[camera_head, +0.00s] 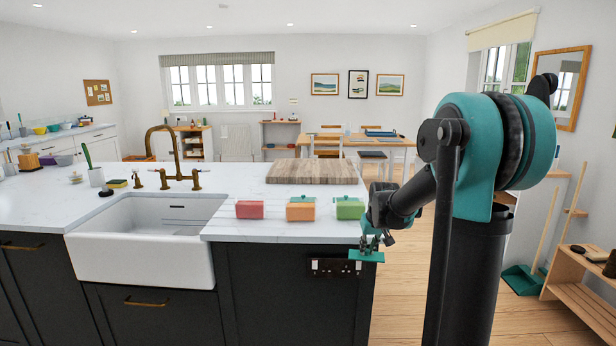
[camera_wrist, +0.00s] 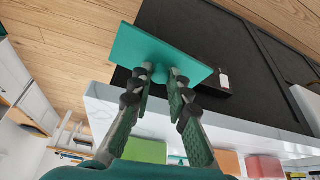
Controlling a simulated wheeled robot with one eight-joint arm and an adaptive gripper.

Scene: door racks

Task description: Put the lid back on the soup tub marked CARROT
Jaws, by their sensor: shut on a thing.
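My gripper (camera_head: 372,243) is shut on a flat teal lid (camera_head: 367,256), out past the counter's front edge and below its top. In the wrist view my gripper's fingers (camera_wrist: 160,78) pinch the lid (camera_wrist: 135,48) near its middle. Three small tubs stand in a row on the counter: a red one (camera_head: 250,210), an orange one (camera_head: 301,211) and a green one (camera_head: 349,210), the nearest to my gripper. The green (camera_wrist: 146,151), orange (camera_wrist: 228,162) and red (camera_wrist: 265,167) tubs also show in the wrist view. I cannot read any marking on them.
A wooden board (camera_head: 312,171) lies behind the tubs. A white sink (camera_head: 150,240) with a brass tap (camera_head: 175,160) is to the left. The dark cabinet front carries a socket plate (camera_head: 336,268) close to the lid.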

